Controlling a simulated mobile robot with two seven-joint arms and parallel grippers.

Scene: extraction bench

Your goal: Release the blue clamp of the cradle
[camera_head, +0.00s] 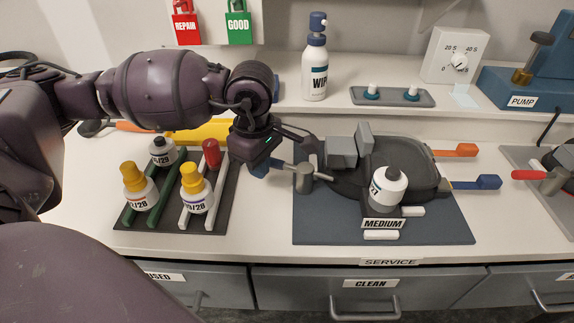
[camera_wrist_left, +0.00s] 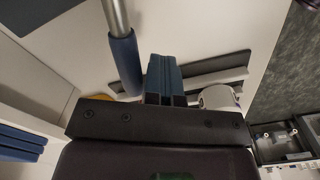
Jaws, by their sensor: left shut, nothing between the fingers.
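The dark cradle (camera_head: 345,182) labelled MEDIUM stands on a grey mat and holds a white-capped bottle (camera_head: 389,187). At its left is a metal clamp post (camera_head: 304,178) with a rod reaching left to a blue grip. The blue grip and rod also show in the left wrist view (camera_wrist_left: 125,62). My left gripper (camera_head: 259,168) is beside the rod's left end, and its tips are hard to make out from the head. In the wrist view its fingers (camera_wrist_left: 163,78) are shut and empty, just beside the grip; contact cannot be told. My right gripper is out of view.
A rack (camera_head: 172,208) of small bottles stands close to the left of my gripper. An orange lever (camera_head: 457,150) and a blue lever (camera_head: 476,183) stick out right of the cradle. A second device with a red grip (camera_head: 528,175) is at far right. The bench front is clear.

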